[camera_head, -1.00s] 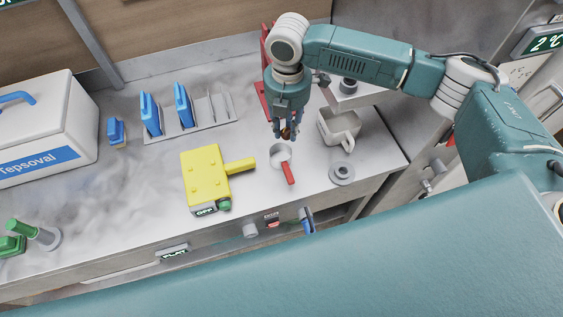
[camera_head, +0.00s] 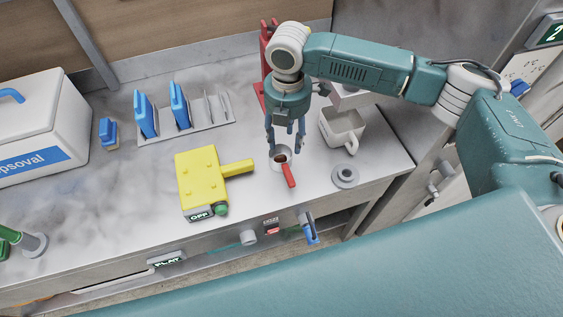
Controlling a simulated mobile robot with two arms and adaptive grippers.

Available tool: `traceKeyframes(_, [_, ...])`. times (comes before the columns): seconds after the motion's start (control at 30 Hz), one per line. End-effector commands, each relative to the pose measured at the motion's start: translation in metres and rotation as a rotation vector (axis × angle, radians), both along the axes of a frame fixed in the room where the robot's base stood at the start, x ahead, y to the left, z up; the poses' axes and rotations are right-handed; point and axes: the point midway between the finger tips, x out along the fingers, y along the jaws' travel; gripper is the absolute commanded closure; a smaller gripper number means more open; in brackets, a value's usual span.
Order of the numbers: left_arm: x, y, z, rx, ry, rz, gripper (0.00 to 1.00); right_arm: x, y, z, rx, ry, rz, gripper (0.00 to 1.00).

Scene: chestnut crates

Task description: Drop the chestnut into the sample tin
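The sample tin (camera_head: 276,166) is a small pale round cup with a red handle, standing near the front edge of the counter. The chestnut (camera_head: 281,158) shows as a small dark brown shape inside the tin. My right gripper (camera_head: 285,149) points down just above the tin. Its fingers are spread apart with nothing between them. My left gripper is not in view.
A yellow device (camera_head: 202,178) marked OFF stands left of the tin. A rack with blue-handled tools (camera_head: 190,136) and a white box (camera_head: 40,125) stand further left.

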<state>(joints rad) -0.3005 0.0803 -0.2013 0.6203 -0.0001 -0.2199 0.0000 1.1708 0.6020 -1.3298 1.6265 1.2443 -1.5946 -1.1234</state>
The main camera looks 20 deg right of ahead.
Motion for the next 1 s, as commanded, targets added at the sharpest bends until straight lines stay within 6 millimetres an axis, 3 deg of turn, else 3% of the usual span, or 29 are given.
traceKeyframes(0.27, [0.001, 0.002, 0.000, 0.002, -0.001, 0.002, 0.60, 0.001, 0.000, 0.011, 0.000, -0.001, 0.000, 0.53])
traceKeyframes(0.7, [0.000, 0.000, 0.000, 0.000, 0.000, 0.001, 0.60, 0.001, 0.000, 0.097, 0.001, -0.003, 0.000, 0.53])
traceKeyframes(1.0, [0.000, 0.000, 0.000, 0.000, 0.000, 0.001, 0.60, 0.000, 0.000, 0.120, 0.001, -0.001, 0.000, 0.53])
